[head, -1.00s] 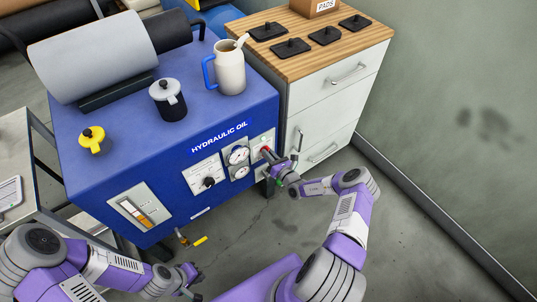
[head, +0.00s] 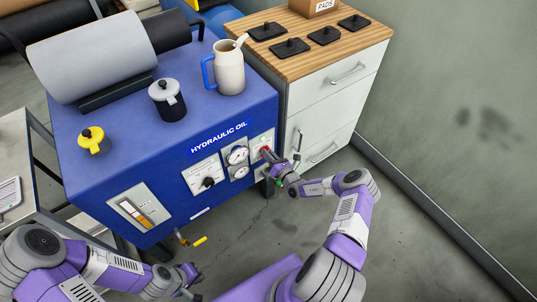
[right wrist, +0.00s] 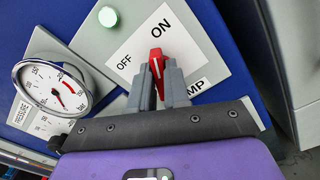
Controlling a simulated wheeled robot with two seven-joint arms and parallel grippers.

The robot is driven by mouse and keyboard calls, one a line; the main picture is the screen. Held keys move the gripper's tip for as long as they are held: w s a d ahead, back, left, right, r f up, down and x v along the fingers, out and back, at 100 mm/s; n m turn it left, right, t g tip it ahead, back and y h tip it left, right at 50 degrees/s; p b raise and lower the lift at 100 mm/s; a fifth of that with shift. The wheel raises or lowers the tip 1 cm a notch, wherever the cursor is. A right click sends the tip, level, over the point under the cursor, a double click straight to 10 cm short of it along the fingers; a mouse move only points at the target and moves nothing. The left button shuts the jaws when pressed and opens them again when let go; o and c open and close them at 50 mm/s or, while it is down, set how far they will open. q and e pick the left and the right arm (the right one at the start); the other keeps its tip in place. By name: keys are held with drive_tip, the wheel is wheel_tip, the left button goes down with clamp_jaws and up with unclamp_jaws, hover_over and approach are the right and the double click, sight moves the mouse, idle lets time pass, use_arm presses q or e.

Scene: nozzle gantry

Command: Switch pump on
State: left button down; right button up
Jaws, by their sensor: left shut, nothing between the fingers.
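The pump switch is a red knob (right wrist: 157,62) on a white plate marked OFF and ON, with part of the word PUMP showing. In the right wrist view its tip points up, toward ON. My right gripper (right wrist: 161,82) has its two grey fingers close on both sides of the knob and is shut on it. In the head view this gripper (head: 270,156) is at the right end of the blue cabinet's front (head: 150,190). My left gripper (head: 192,285) is shut and empty, low at the left, away from the cabinet.
A pale green lamp (right wrist: 108,16) looks lit beside the switch plate. A pressure gauge (right wrist: 52,88) is to its left. A jug (head: 230,70) and a dark lidded pot (head: 168,100) stand on the cabinet. A white drawer unit (head: 335,90) stands close on the right.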

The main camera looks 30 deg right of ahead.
drive_tip(key=o, duration=0.4)
drive_tip(key=shift+c, duration=0.2)
drive_tip(key=s+p, duration=0.2)
drive_tip(key=s, duration=0.5)
drive_tip(key=shift+s+d, duration=0.3)
